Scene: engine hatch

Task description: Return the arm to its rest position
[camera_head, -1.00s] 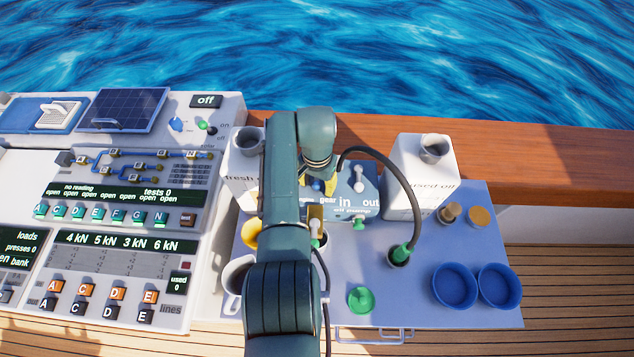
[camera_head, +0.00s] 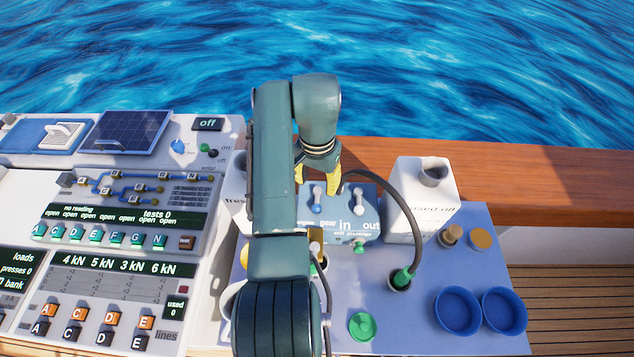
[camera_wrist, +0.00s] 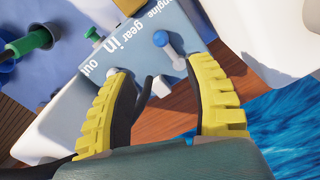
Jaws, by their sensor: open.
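My arm reaches away over the blue-grey panel, and my gripper (camera_head: 319,180) hangs at its end, above the back part of the pump box (camera_head: 345,225). In the wrist view the two yellow ridged fingers of my gripper (camera_wrist: 165,105) stand wide apart with nothing between them. The pump box (camera_wrist: 145,45) shows beyond the fingertips, with its lettering and levers. The fingers appear apart from it. In the head view my arm hides part of the fresh oil container and the panel's left side.
A white used oil container (camera_head: 408,225) stands right of the pump box. A black hose (camera_head: 385,185) arches beside my gripper to a green-collared port (camera_head: 401,278). Two blue dishes (camera_head: 457,310) are at front right. A switch console (camera_head: 110,230) fills the left. Open water lies beyond the wooden rail (camera_head: 480,180).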

